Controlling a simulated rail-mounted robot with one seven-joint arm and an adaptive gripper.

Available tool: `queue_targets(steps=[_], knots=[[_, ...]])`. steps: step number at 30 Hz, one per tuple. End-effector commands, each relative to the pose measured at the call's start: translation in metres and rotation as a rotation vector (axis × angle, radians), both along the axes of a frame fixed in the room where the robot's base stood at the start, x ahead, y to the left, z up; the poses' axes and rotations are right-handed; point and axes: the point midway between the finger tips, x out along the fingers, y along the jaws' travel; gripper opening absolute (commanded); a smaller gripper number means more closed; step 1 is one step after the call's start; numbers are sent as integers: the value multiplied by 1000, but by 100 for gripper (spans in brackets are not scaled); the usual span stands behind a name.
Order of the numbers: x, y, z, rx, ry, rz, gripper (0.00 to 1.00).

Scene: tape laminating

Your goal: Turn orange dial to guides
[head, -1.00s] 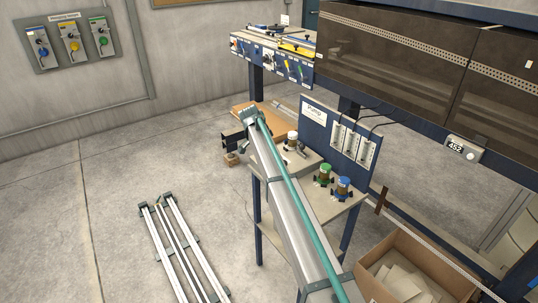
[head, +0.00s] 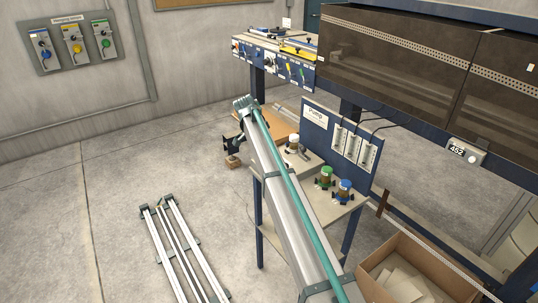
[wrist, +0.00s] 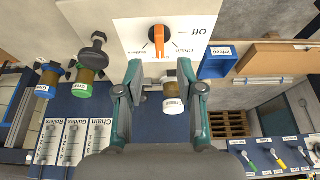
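The orange dial (wrist: 159,40) sits on a white plate (wrist: 205,12) at the top of the wrist view. Its bar stands nearly vertical in the picture. The upside-down labels "Off", "Chain" and "Rollers" show around it; I cannot read a "Guides" label on the plate. My gripper (wrist: 160,80) is open, its two teal-grey fingers spread apart just below the dial in the picture, not closed around it. A white-capped jar (wrist: 172,105) shows between and beyond the fingers; I see no contact. In the head view my arm hides the dial.
Green-capped (wrist: 83,88) and blue-capped (wrist: 47,86) jars stand left of my gripper. A dark knob (wrist: 93,48) is close to its left finger. In the head view, a cardboard box (head: 415,270) stands at lower right.

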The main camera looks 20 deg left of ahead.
Motion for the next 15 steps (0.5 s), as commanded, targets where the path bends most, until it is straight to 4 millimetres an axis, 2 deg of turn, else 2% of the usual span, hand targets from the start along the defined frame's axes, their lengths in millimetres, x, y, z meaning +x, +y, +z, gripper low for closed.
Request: queue_targets(steps=[1, 6, 15], knots=[[-3, 3, 11, 0, -1, 0, 38], [-13, 9, 37, 1, -1, 0, 38], [-20, 13, 56, -1, 1, 0, 38]])
